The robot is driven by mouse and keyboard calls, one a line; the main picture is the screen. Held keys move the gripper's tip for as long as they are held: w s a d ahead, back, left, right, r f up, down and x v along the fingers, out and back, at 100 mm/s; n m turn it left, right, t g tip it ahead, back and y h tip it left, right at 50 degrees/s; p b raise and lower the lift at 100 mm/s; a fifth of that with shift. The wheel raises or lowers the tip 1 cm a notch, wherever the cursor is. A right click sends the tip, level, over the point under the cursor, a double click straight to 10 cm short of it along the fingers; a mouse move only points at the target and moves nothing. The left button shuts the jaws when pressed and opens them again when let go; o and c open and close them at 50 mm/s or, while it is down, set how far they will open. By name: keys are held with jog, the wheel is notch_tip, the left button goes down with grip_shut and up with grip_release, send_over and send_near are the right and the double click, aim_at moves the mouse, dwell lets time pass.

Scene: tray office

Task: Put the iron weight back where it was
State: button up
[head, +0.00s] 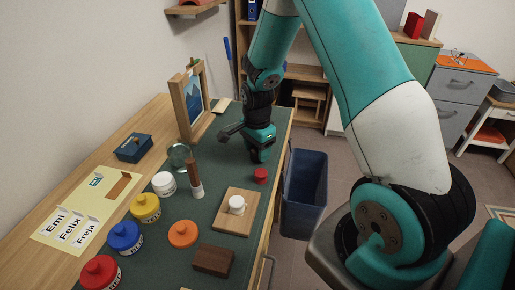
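My gripper (259,157) is low over the far part of the dark green desk mat (215,185), just beyond a small red round piece (261,175). Its fingers are small and dark here, and I cannot tell whether they are open or shut. I cannot clearly make out an iron weight. A dark grey shape (231,130) shows just left of my gripper; I cannot tell whether it is a separate thing or part of the gripper. A wooden board (226,222) with a white cup-like piece (237,204) on it lies nearer.
Red (100,272), blue (126,237) and yellow (146,208) paint jars line the left. A white jar (164,184), brown-handled tool (194,178), orange disc (183,234) and brown block (212,261) are close by. A picture frame (187,103) stands behind. A blue bin (304,190) stands right of the desk.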

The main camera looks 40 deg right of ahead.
jog(key=shift+o, duration=1.4)
notch_tip(320, 180, up, 12)
jog(key=shift+p, duration=0.4)
jog(key=s+a+r+n+y, duration=0.1)
jog(key=s+a+r+n, duration=0.3)
jog(key=a+n, duration=0.25)
jog(key=s+a+r+n+y, duration=0.1)
jog(key=s+a+r+n, duration=0.35)
jog(key=a, duration=0.25)
jog(key=s+a+r+n+y, duration=0.1)
jog(key=s+a+n, duration=0.3)
jog(key=s+n, duration=0.3)
jog(key=s+a+r+n+y, duration=0.1)
jog(key=s+a+r+n, duration=0.1)
jog(key=s+a+n, duration=0.3)
jog(key=shift+s+r+n, duration=0.25)
jog(key=shift+s+n, duration=0.6)
jog(key=shift+n, duration=0.05)
